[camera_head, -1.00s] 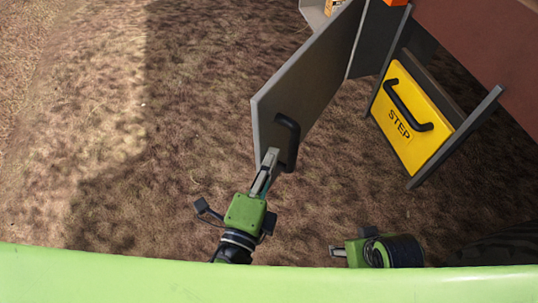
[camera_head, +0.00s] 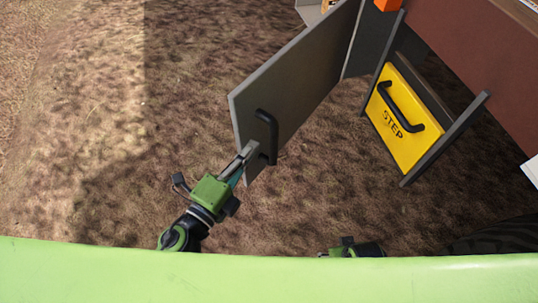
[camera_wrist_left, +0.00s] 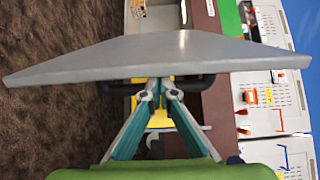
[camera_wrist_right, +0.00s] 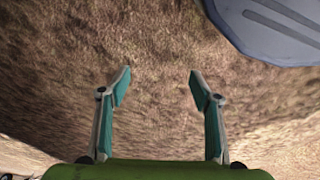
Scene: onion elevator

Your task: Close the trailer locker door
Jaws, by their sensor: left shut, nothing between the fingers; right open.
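The grey locker door (camera_head: 290,95) stands open, slanting from the trailer's side at upper right to its free edge near mid-picture. It has a black bar handle (camera_head: 268,135) near the free edge. My left gripper (camera_head: 248,152) is shut and empty, its fingertips at the lower end of the handle; I cannot tell if they touch. In the left wrist view, the door's edge (camera_wrist_left: 170,52) spans the picture just beyond the fingertips (camera_wrist_left: 158,88), with the handle (camera_wrist_left: 195,84) below it. My right gripper (camera_head: 345,246) is low; its fingers (camera_wrist_right: 160,82) are open and empty over dirt.
A yellow STEP panel (camera_head: 402,118) with a black handle hangs on the trailer (camera_head: 470,55) at right. A dark tyre (camera_head: 500,238) shows at lower right. Shelves with tools (camera_wrist_left: 268,100) show in the left wrist view. Bare ground (camera_head: 120,130) lies left of the door.

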